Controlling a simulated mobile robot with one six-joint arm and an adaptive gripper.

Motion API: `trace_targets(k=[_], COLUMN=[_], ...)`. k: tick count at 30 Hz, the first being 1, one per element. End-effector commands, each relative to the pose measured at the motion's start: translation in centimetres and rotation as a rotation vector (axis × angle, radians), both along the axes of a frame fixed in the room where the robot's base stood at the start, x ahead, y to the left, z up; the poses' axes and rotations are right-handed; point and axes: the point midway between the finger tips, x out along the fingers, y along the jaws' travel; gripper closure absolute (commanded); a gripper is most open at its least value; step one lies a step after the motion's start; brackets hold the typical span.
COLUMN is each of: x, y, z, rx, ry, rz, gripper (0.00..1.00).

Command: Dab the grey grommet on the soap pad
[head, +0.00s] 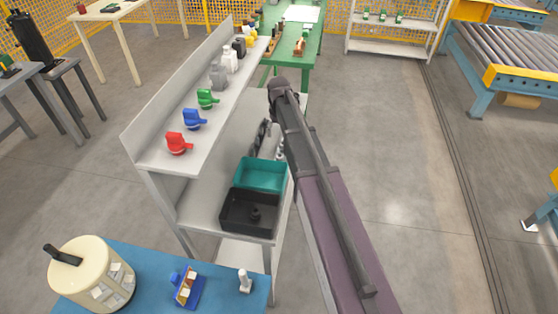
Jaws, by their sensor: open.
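I cannot pick out the grey grommet for certain. A small dark knobbed piece (256,214) stands in the black bin (232,229) on the lower shelf, but its colour looks near black. No soap pad can be told apart. My arm (318,180) reaches up the middle of the head view, past the right side of the shelf unit. Its far end is dark and no fingertips can be made out. Part of the lower shelf is hidden behind it, where some grey parts (264,135) show only in part.
A teal bin (262,174) adjoins the black bin. Red (178,143), blue (193,119) and green (207,98) pieces line the upper shelf, with bottles beyond. A cream drum (78,262) and a blue holder (186,287) stand on the blue table. Floor (420,180) at right is open.

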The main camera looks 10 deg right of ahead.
Motion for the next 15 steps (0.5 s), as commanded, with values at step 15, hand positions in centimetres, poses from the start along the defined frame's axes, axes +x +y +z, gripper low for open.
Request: trace_targets(k=[15], x=[0.0], y=[0.1], z=[-4.4], rx=[0.000], ry=[0.000], rz=[0.001], gripper=[0.11])
